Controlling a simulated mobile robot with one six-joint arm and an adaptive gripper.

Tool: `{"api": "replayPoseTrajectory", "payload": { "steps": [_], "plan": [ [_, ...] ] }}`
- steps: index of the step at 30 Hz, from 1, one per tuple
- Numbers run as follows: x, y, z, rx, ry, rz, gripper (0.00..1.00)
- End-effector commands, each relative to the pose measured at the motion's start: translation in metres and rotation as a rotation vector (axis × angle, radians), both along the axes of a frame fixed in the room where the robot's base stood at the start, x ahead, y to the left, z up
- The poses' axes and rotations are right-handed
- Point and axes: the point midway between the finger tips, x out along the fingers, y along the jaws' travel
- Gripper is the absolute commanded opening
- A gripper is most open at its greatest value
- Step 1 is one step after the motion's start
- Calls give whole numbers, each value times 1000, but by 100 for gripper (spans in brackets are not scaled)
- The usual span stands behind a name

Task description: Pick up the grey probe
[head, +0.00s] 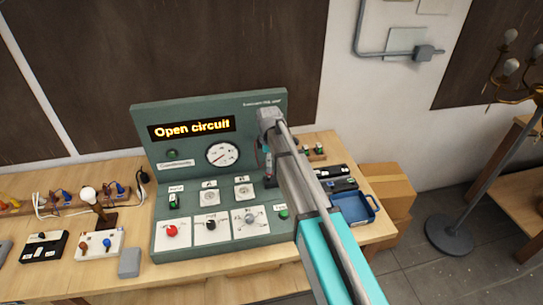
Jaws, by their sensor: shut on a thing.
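My arm reaches in from the lower right over the green test bench, and its wrist is above the right part of the panel. My gripper (268,172) points down beside the forearm, small and partly hidden by it. It is shut on a slim grey thing, which I take to be the grey probe (268,163); its outline is hard to make out. A small dark block (270,182) is just below, and I cannot tell whether the probe touches it. The bench display (192,128) reads "Open circuit".
The panel (225,247) carries a dial (222,153) and red, black and grey knobs. A lamp base with a bulb (88,195) and switches stand at the left. A blue tray (355,208) and a cardboard box (388,188) are at the right. A floor lamp stands further right.

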Motion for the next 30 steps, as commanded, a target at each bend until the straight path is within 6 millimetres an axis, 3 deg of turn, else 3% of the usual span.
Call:
{"api": "replayPoseTrajectory", "payload": {
  "steps": [1, 6, 12, 18, 30],
  "plan": [
    [-8, -2, 13, 0, 0, 0, 0],
    [-24, -4, 32, 0, 0, 0, 0],
    [-66, -12, 49, 0, 0, 0, 0],
    [-94, -16, 61, 0, 0, -1, 0],
    [-111, -19, 67, 0, 0, -1, 0]
  ]
}}
